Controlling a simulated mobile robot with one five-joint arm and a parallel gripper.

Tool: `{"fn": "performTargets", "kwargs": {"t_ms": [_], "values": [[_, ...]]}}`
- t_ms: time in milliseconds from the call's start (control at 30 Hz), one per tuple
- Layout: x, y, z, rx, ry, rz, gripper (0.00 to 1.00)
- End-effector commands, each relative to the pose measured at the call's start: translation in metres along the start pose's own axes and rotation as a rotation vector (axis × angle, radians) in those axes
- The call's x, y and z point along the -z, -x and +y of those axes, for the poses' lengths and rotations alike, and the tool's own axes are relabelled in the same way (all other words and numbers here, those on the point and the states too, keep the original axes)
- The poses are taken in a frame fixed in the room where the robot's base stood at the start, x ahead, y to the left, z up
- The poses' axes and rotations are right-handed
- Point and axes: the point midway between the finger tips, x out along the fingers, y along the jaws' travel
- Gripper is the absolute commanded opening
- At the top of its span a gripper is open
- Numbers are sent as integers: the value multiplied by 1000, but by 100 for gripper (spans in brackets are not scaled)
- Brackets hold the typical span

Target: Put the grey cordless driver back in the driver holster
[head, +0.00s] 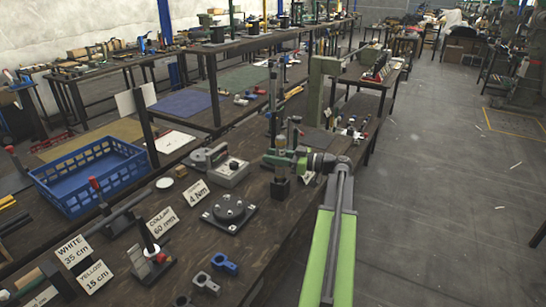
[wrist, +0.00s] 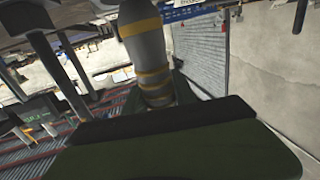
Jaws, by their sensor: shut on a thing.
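My gripper (head: 283,158) is at the end of my green arm, over the right side of the dark workbench. It is shut on the grey driver (wrist: 147,48), which shows in the wrist view as a grey cylinder with yellow bands, rising beyond the dark green jaw. In the head view the driver is small and mostly hidden by the gripper. A dark upright block (head: 280,189) is just below the gripper; I cannot tell whether it is the driver's lower end or the holster. I cannot make out the driver holster for sure.
A round dark fixture (head: 230,210) and a grey box with a knob (head: 230,172) are left of the gripper. Blue clamp (head: 224,263), label cards and a blue crate (head: 92,175) are nearer left. A green press (head: 318,90) stands behind.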

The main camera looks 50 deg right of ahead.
Motion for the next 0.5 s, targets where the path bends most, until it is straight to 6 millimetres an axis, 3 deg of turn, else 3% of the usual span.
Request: {"fn": "performTargets", "kwargs": {"t_ms": [500], "values": [[-13, 0, 0, 0, 0, 2, 0]]}}
